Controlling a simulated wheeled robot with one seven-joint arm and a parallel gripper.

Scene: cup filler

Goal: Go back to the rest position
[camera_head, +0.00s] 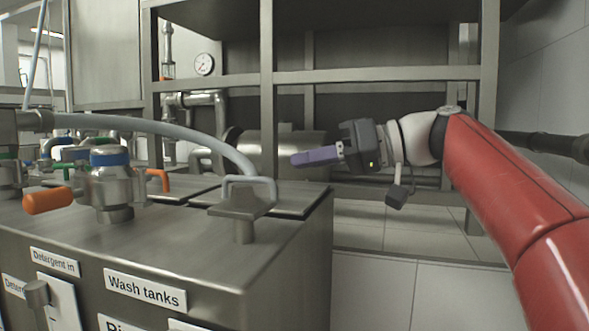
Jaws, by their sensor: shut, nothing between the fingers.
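My gripper (296,160) is at the end of my red arm, which reaches in from the right side of the head view. Its purple fingers are shut with nothing between them and point left. It appears in front of the metal frame and the horizontal cylinder behind, to the right of the grey hose's end and above the right end of the wash tank cabinet. It looks clear of the cabinet, though the exact gap cannot be told.
The steel cabinet labelled "Wash tanks" (230,262) fills the lower left. On it are a blue-ringed valve (110,188), an orange handle (48,200) and a metal bracket (240,205). A grey hose (160,127) arches above. A metal frame (266,60) stands behind. Tiled floor (400,290) is clear at lower right.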

